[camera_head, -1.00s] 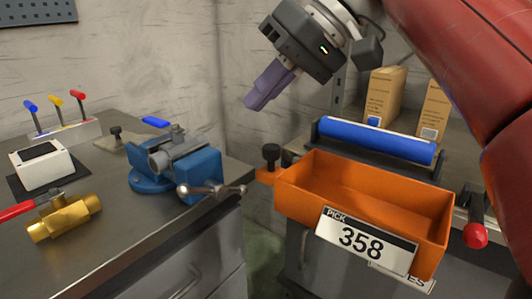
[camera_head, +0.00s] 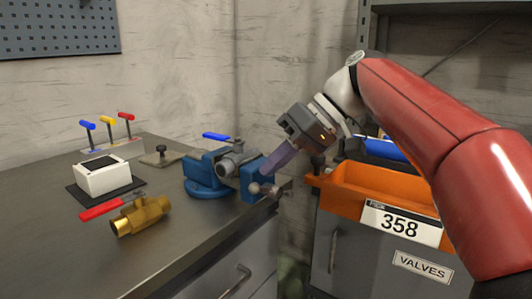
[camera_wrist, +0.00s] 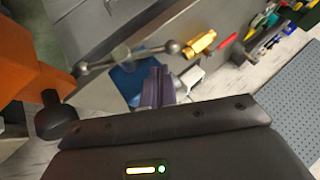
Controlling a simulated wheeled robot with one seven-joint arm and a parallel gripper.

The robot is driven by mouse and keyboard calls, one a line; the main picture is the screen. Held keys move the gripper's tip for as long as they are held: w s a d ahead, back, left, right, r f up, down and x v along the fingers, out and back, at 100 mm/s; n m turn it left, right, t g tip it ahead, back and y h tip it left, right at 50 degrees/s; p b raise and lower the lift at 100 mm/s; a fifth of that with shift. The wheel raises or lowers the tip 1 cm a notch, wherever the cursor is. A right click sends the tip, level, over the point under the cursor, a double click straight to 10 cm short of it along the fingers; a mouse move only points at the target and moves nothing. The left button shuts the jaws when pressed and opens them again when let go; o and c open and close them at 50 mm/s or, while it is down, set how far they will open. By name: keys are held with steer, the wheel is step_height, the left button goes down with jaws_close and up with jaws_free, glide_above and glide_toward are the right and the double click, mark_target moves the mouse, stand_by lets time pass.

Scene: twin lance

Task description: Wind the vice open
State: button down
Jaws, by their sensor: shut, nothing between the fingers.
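The blue vice (camera_head: 203,178) sits at the right end of the grey bench, and its blue front block (camera_head: 252,176) faces the bench edge. Its grey bar handle with ball ends (camera_head: 265,190) is at the front; in the wrist view the bar (camera_wrist: 130,56) lies slantwise across the picture, beyond my fingertips. My gripper (camera_head: 269,172), with purple fingers, points down and left just by the front block and above the handle. The fingers (camera_wrist: 157,75) are together and empty. I cannot tell whether they touch the vice; they hide part of it.
An orange bin (camera_head: 375,190) marked 358 stands right of the bench, behind my arm. A brass valve (camera_head: 141,214) with a red lever, a white box (camera_head: 102,178) and three coloured levers (camera_head: 106,128) stand on the bench left of the vice. The front bench top is clear.

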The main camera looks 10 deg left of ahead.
mark_target(272, 191)
steer(key=shift+s+f+b, duration=0.1)
steer(key=shift+f+b, duration=0.25)
steer(key=shift+f, duration=0.4)
steer(key=shift+s+a+f+t+h+b, duration=0.15)
steer(key=shift+s+f+t+h+b, duration=0.15)
steer(key=shift+s+f+t+b, duration=0.3)
steer(key=shift+w+r, duration=0.2)
steer(key=shift+r, duration=0.05)
